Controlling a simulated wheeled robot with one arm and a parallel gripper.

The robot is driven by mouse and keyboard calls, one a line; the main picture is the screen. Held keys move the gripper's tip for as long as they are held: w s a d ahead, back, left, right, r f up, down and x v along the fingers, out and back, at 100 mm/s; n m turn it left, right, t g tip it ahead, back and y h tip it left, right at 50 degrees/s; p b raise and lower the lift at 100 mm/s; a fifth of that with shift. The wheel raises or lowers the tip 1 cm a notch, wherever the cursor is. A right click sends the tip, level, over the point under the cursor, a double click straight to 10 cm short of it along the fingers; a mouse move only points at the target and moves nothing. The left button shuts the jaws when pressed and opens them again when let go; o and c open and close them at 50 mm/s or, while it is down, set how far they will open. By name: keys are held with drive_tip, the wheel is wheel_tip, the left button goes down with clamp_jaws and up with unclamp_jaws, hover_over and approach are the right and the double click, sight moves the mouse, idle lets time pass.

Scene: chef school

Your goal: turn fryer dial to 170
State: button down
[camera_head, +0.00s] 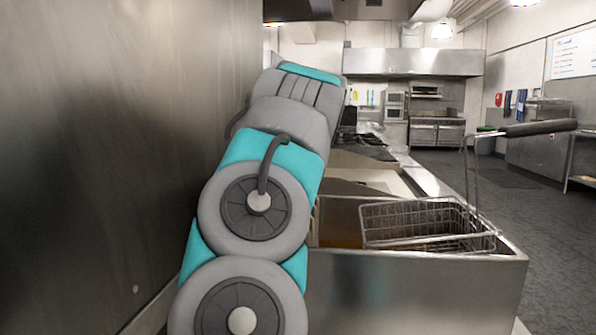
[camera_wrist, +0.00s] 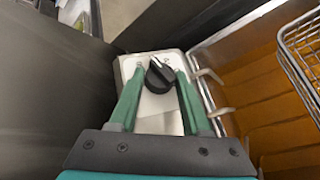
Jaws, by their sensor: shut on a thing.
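The fryer dial (camera_wrist: 159,76) is a black round knob with a pale pointer line, on a light metal control panel (camera_wrist: 128,68) in the wrist view. My gripper (camera_wrist: 158,72) has its two green fingers on either side of the dial and is shut on it. The panel's markings are too small to read, so I cannot tell the setting. In the head view my arm hides the dial and the gripper. The fryer (camera_head: 415,290) is a steel tank with brownish oil, to the right of my arm.
A wire basket (camera_head: 420,222) with a black handle (camera_head: 540,128) sits in the fryer; the handle sticks out to the right. A tall steel wall (camera_head: 110,140) stands close on the left of my arm. Open floor (camera_head: 470,180) lies to the right.

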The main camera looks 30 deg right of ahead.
drive_tip(key=shift+w+m+g, duration=0.15)
drive_tip(key=shift+m+g, duration=0.85)
drive_tip(key=shift+g, duration=0.1)
idle(0.5)
drive_tip(key=c, duration=0.6)
unclamp_jaws()
drive_tip(key=shift+r, duration=0.1)
drive_tip(key=shift+c, duration=0.2)
